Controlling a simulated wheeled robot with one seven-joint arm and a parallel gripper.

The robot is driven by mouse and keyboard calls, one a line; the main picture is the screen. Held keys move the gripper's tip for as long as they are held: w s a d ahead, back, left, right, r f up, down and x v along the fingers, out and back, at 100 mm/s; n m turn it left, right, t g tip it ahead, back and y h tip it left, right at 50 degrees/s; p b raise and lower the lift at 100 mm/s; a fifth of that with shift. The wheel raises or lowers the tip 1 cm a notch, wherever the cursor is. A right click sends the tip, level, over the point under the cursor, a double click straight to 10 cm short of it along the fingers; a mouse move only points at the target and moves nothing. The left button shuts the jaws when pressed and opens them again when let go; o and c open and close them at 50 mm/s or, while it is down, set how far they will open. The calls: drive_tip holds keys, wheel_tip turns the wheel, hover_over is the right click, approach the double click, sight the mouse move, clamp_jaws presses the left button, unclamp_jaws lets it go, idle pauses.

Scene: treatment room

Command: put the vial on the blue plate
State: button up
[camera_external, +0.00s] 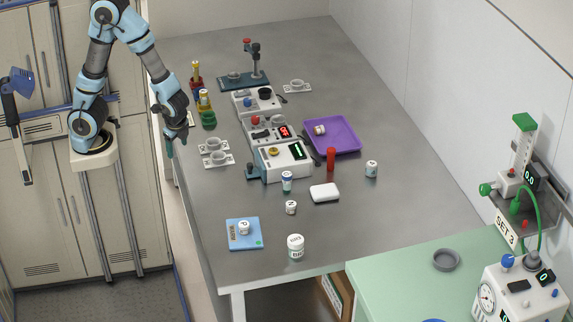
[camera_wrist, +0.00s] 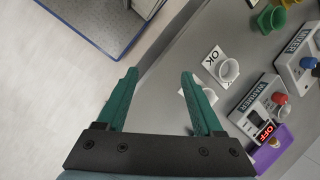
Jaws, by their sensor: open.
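A flat blue plate (camera_external: 236,241) lies near the front of the grey table, with a small white jar (camera_external: 243,228) marked P standing on it. Several small containers stand nearby: a white jar (camera_external: 291,208) marked N, a blue-and-white vial (camera_external: 287,181), another white vial with a dark label (camera_external: 371,169), a larger white jar (camera_external: 296,247) and a red tube (camera_external: 331,159). I cannot tell which one is the task's vial. My gripper (camera_external: 176,143) hangs at the table's left edge, open and empty; its green fingers (camera_wrist: 159,74) are apart in the wrist view, well away from the containers.
White cups (camera_external: 218,158) on small cards sit near my gripper, also seen in the wrist view (camera_wrist: 228,70). Warmer devices (camera_external: 283,160) fill the table's middle, beside a purple tray (camera_external: 345,135). A white block (camera_external: 324,193) lies near the vials. The table's right side is mostly clear.

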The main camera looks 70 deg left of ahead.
drive_tip(key=shift+w+a+r+n+t+h, duration=0.35)
drive_tip(key=shift+r+n+h, duration=0.3)
drive_tip(key=shift+n, duration=0.95)
drive_tip(key=shift+w+a+r+n+t+h, duration=0.35)
drive_tip(key=shift+r+n+h, duration=0.3)
drive_tip(key=shift+n, duration=0.95)
drive_tip(key=shift+w+a+r+n+t+h, duration=0.15)
drive_tip(key=shift+w+r+n+h, duration=0.5)
drive_tip(key=shift+n, duration=0.95)
